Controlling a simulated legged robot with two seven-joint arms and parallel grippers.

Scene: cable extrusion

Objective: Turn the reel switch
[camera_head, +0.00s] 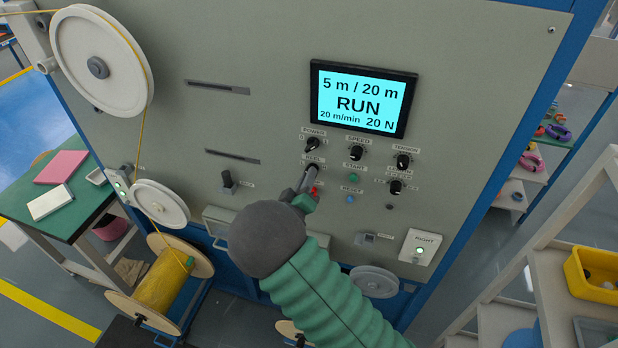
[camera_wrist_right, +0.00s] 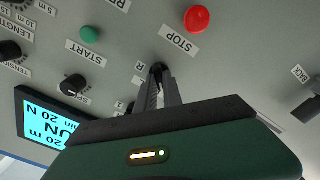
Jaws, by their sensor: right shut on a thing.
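The reel switch (camera_wrist_right: 157,68) is a small dark knob on the grey machine panel, mostly hidden by my fingers. In the head view it sits under the REEL label, below the power knob (camera_head: 312,144). My right gripper (camera_head: 310,177) reaches up to the panel from below and is shut on the reel switch. In the right wrist view the two grey fingers (camera_wrist_right: 159,84) meet close around the knob. Which way the switch points cannot be told. My left gripper is not in view.
The screen (camera_head: 363,99) reads 5 m / 20 m, RUN, 20 m/min, 20 N. Close to my fingers are the red stop button (camera_wrist_right: 197,18), the green start button (camera_wrist_right: 90,34) and the speed knob (camera_wrist_right: 73,84). A yellow cable spool (camera_head: 163,281) stands at lower left.

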